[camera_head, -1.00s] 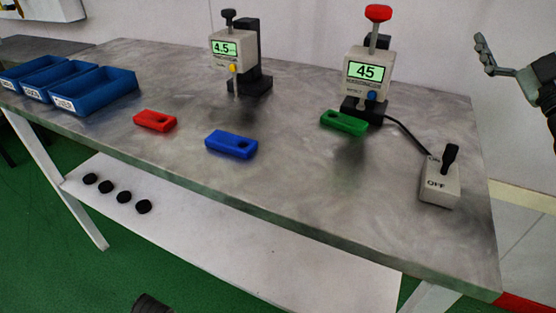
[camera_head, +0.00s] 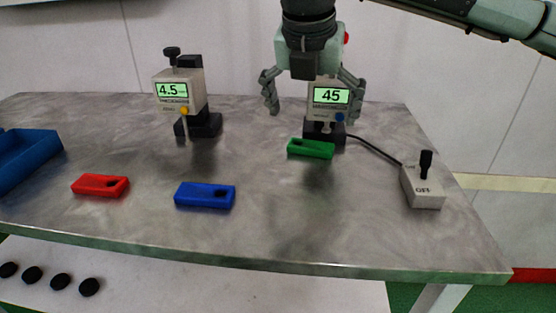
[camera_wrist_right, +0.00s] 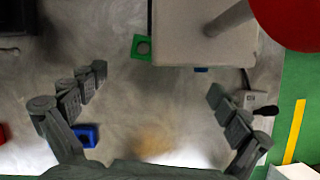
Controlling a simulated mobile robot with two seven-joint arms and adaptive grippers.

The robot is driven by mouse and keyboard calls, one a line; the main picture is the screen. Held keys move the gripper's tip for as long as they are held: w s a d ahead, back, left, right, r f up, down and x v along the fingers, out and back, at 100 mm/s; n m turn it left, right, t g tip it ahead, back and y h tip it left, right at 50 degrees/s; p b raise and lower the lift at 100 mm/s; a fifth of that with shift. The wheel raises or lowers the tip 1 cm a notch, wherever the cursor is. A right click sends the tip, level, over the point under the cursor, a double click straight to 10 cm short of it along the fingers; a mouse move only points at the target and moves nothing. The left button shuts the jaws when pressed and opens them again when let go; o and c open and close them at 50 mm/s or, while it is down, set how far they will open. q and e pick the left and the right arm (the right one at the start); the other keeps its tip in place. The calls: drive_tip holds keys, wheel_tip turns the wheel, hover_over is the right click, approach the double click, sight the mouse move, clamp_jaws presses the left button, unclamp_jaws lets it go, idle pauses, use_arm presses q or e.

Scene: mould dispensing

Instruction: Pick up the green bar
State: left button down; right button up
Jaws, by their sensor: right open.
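The green bar (camera_head: 311,149) lies on the grey table in front of the right-hand device, whose display reads 45 (camera_head: 328,97). It has a dark hole near one end. In the right wrist view one end of the green bar (camera_wrist_right: 141,48) shows, and the rest is hidden under the device. My right gripper (camera_head: 312,112) is open and empty, its fingers spread in front of the 45 device and above the green bar, apart from it. The gripper also shows open in the right wrist view (camera_wrist_right: 152,92). My left gripper is not in view.
A red bar (camera_head: 99,185) and a blue bar (camera_head: 204,195) lie to the left on the table (camera_head: 300,230). A second device (camera_head: 180,92) reads 4.5. A switch box (camera_head: 421,187) with a cable stands at right. A blue bin (camera_head: 30,158) is at far left.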

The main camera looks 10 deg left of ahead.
sight(311, 147)
drive_tip(key=shift+w+d+f, duration=0.1)
drive_tip(key=shift+w+f, duration=0.1)
drive_tip(key=shift+f, duration=0.25)
drive_tip(key=p+x, duration=0.1)
drive_tip(key=x, duration=0.5)
drive_tip(key=shift+a+f+p, duration=0.2)
drive_tip(key=shift+f+p, duration=0.1)
drive_tip(key=shift+p, duration=0.05)
drive_tip(key=c, duration=1.2)
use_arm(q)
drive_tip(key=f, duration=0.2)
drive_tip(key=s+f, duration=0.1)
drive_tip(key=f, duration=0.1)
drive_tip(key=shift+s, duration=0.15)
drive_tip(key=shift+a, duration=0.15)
